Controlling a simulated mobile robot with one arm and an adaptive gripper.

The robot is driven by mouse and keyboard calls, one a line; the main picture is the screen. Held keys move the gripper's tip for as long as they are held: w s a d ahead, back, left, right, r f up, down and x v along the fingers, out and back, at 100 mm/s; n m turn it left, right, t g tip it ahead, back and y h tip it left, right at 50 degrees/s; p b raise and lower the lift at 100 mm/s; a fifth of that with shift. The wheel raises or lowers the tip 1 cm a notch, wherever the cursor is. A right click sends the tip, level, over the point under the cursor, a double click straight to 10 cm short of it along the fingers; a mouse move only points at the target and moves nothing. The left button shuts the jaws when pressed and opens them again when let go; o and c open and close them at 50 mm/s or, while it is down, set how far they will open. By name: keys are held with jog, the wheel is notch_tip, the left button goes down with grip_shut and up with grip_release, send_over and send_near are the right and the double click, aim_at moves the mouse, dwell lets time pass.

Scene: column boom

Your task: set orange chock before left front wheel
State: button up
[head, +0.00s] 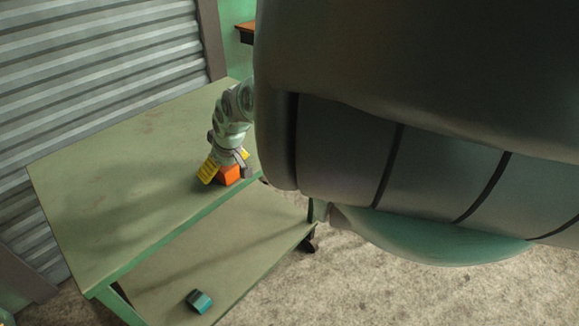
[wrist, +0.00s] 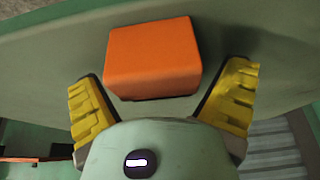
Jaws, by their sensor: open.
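The orange chock (head: 229,174) sits on the top of the green cart (head: 120,165), near its right end. In the wrist view the orange chock (wrist: 152,56) lies ahead of and partly between the fingertips. My gripper (head: 225,168) is at the chock, with its yellow-padded fingers apart. The wrist view shows my gripper (wrist: 165,100) open, with a gap between each finger and the chock. No wheel of a vehicle that I can name as the left front one shows; the large dark body at right hides much of the head view.
A teal block (head: 199,301) lies on the cart's lower shelf (head: 210,265). A dark caster (head: 309,244) stands under the cart's right end. A ribbed shutter (head: 90,60) is behind the cart. Speckled floor (head: 400,295) is open at the front right.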

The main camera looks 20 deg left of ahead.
jog(key=shift+f, duration=0.1)
jog(key=shift+c, duration=0.3)
jog(key=c, duration=1.3)
